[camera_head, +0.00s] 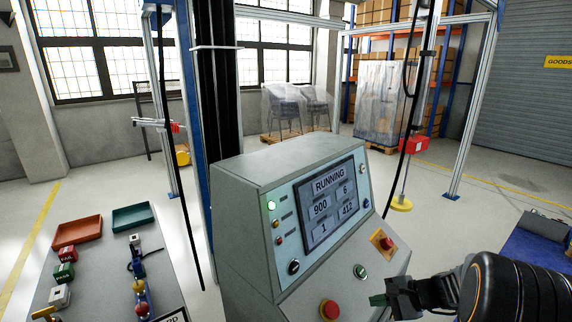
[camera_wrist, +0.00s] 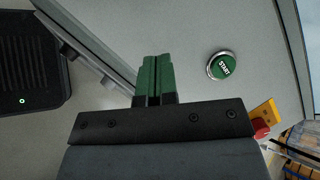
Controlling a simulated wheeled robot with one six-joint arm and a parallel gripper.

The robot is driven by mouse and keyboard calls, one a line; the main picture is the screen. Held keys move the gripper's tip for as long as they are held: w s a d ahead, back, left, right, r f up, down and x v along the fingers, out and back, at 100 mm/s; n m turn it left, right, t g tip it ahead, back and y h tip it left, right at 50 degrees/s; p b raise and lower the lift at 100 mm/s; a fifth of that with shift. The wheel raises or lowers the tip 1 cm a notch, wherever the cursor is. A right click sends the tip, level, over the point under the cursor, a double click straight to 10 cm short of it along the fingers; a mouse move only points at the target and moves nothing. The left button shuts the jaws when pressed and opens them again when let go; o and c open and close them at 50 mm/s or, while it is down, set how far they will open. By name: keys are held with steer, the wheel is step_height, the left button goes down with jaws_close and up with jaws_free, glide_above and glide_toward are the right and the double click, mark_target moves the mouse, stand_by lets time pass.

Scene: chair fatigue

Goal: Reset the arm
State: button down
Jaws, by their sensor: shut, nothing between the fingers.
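My gripper (camera_head: 378,300) is at the lower right of the head view, close to the front of the grey control console (camera_head: 235,225). In the wrist view its green fingertips (camera_wrist: 154,76) are together with nothing between them. The green START button (camera_wrist: 223,66) is to the right of the fingertips there, apart from them. The same button (camera_head: 360,271) shows on the console in the head view, above and left of the gripper. The console screen (camera_head: 330,205) reads RUNNING, with 900, 6, 1 and a partly legible 412.
A red mushroom button (camera_head: 329,309) and a red button on a yellow plate (camera_head: 383,241) are on the console near my gripper. A bench (camera_head: 95,262) with trays and small parts stands left. A blue-topped surface (camera_head: 535,250) is at right.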

steer(key=s+a+r+n+h+p, duration=0.2)
steer(key=s+a+r+n+h, duration=0.2)
steer(key=s+r+n, duration=0.2)
steer(key=s+a+r+n+g+h+p, duration=0.1)
steer(key=s+a+r+n+h+p, duration=0.2)
steer(key=s+a+r+n+h, duration=0.2)
step_height(320, 180, up, 2)
steer(key=s+n, duration=0.2)
steer(key=n, duration=0.1)
steer(key=shift+s+r, duration=0.2)
steer(key=shift+r, duration=0.05)
